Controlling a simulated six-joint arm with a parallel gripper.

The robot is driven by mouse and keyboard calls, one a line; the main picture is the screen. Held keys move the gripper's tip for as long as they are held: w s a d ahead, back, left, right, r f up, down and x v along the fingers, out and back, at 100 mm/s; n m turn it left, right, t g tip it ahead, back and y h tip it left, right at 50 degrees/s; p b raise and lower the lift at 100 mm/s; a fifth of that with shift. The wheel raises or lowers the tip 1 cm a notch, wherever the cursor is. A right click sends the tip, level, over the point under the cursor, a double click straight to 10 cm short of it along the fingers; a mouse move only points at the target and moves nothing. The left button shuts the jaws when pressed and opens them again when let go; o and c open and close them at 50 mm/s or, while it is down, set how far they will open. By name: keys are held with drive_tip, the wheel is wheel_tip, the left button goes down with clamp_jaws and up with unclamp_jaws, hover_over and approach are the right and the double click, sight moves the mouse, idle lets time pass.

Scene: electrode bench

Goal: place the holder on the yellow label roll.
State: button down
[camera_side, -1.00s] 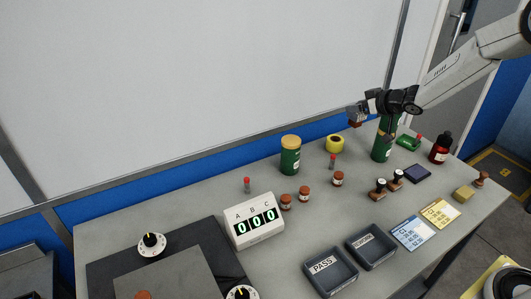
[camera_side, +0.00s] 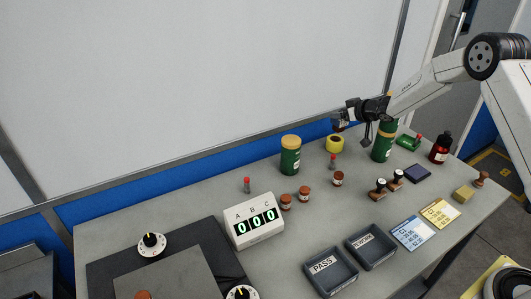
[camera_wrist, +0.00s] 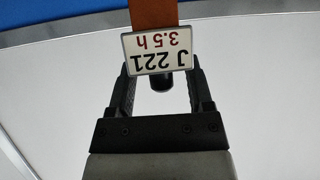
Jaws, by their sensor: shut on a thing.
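My gripper (camera_side: 347,114) is shut on the holder, a brown-orange piece (camera_wrist: 153,14) with a white plate reading "J 221 3.5 h" (camera_wrist: 157,50), upside down in the wrist view. The gripper's two black fingers (camera_wrist: 162,85) flank a dark stem under the plate. In the side view the holder (camera_side: 338,124) is small and partly hidden by the gripper, held in the air. The yellow label roll (camera_side: 335,143) lies on the grey bench near the back wall, just below the holder in the picture. The height between them is hard to judge.
Green jars with yellow lids stand left (camera_side: 290,157) and right (camera_side: 382,142) of the roll. Stamps, trays and a counter box (camera_side: 256,222) are nearer. The wall is close behind.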

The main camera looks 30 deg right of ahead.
sight(339, 121)
drive_tip(key=shift+w+d+f, duration=0.1)
drive_tip(key=shift+w+f, duration=0.2)
drive_tip(key=shift+f, duration=1.4)
drive_tip(key=shift+f, duration=0.2)
unclamp_jaws()
drive_tip(key=shift+r, duration=0.15)
drive_tip(key=v, duration=1.2)
drive_tip(key=shift+r, duration=0.1)
